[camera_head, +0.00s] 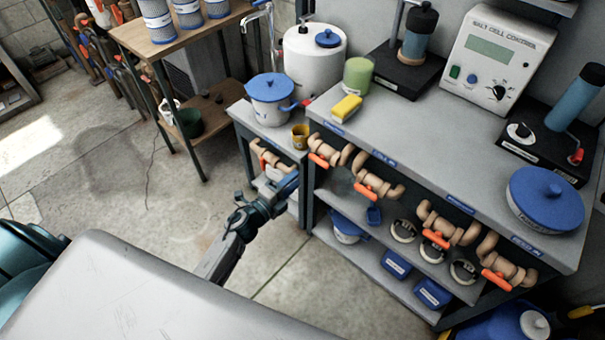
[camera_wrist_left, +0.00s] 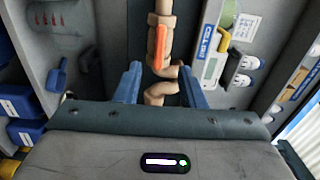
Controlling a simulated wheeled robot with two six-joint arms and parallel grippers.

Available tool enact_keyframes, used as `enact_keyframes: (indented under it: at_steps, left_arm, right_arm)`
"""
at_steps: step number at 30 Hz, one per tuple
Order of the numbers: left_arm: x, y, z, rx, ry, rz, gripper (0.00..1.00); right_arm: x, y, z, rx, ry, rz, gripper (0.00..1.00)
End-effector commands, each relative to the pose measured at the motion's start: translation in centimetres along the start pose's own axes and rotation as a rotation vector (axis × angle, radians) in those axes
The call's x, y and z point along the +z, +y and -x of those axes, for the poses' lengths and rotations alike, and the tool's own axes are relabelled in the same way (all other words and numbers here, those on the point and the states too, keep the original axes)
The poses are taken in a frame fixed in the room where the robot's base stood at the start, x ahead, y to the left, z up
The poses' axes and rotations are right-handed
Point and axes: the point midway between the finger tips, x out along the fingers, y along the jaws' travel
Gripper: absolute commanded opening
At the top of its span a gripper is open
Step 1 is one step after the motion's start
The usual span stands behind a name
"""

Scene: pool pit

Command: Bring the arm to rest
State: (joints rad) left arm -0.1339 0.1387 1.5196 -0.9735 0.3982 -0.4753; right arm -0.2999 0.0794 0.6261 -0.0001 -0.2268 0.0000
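My left gripper (camera_head: 288,186) reaches forward from the lower left in the head view, in front of the small side stand left of the grey bench. In the left wrist view its two blue fingers (camera_wrist_left: 160,76) are apart with nothing held between them. A beige pipe valve with an orange handle (camera_wrist_left: 160,45) shows beyond and between the fingers. I cannot tell whether the fingers touch it. My right gripper is in neither view.
The grey bench (camera_head: 430,160) holds a yellow sponge (camera_head: 347,108), a salt cell control box (camera_head: 497,55) and a blue-lidded pot (camera_head: 545,200). Several valves line its front. A wooden table (camera_head: 180,45) stands at the back left. The concrete floor (camera_head: 110,200) is clear.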

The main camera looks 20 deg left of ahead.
Motion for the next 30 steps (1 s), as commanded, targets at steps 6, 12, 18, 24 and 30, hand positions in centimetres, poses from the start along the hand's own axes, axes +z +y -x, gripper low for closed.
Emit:
enact_keyframes:
  at_steps: [6, 12, 18, 24, 30]
  left_arm:
    - [0.0, 0.0, 1.8, -0.001, 0.0, 0.0, 0.36]
    - [0.0, 0.0, 2.0, 0.0, 0.0, 0.001, 0.36]
    - [0.0, 0.0, 1.9, 0.0, 0.0, 0.001, 0.36]
    - [0.1, 0.5, 2.1, 0.008, -0.007, 0.014, 0.36]
    - [1.6, 8.3, 4.8, 0.141, -0.138, 0.245, 0.36]
  right_arm:
    - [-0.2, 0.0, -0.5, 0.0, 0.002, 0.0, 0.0]
    - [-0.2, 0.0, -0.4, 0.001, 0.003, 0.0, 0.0]
    - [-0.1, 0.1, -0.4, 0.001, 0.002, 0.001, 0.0]
    - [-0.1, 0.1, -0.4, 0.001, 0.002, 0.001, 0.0]
    - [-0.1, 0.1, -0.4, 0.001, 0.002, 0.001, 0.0]
